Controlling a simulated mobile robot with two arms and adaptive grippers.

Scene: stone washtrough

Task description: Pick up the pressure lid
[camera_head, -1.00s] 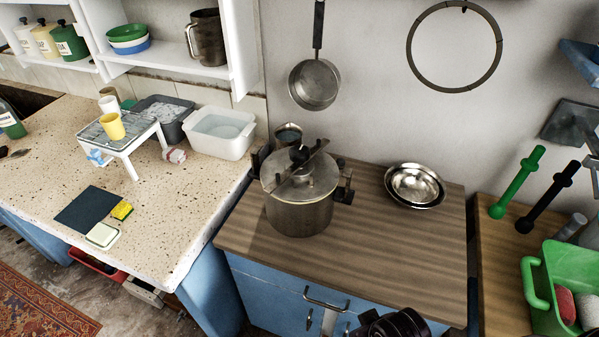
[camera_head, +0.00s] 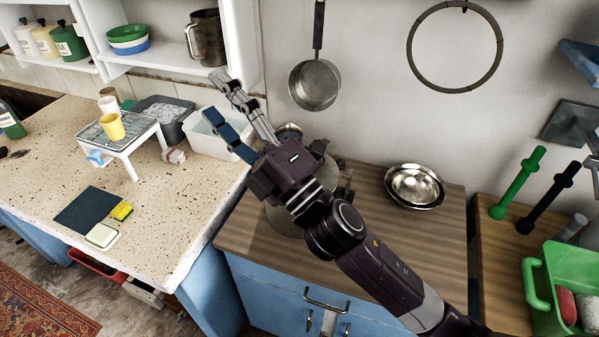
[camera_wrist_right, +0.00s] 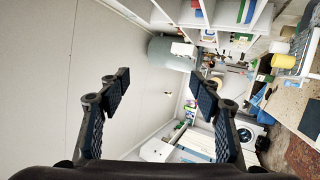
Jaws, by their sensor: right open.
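The pressure cooker with its metal lid stands on the wooden counter, mostly hidden behind my right arm in the head view. Only parts of the pot (camera_head: 284,222) and a side handle show around the arm, and the middle of the lid is covered. My right gripper (camera_head: 238,112) is open and empty. It reaches up and left in front of the pot, its fingers pointing toward the white basin and the wall. In the right wrist view its two fingers (camera_wrist_right: 159,88) are spread with nothing between them. My left gripper is not in view.
Metal bowls (camera_head: 415,186) sit on the wooden counter (camera_head: 400,245) to the right. A pan (camera_head: 314,84) hangs on the wall. A white basin (camera_head: 222,140) and a small rack (camera_head: 128,139) stand on the speckled counter. A green tub (camera_head: 566,280) is at far right.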

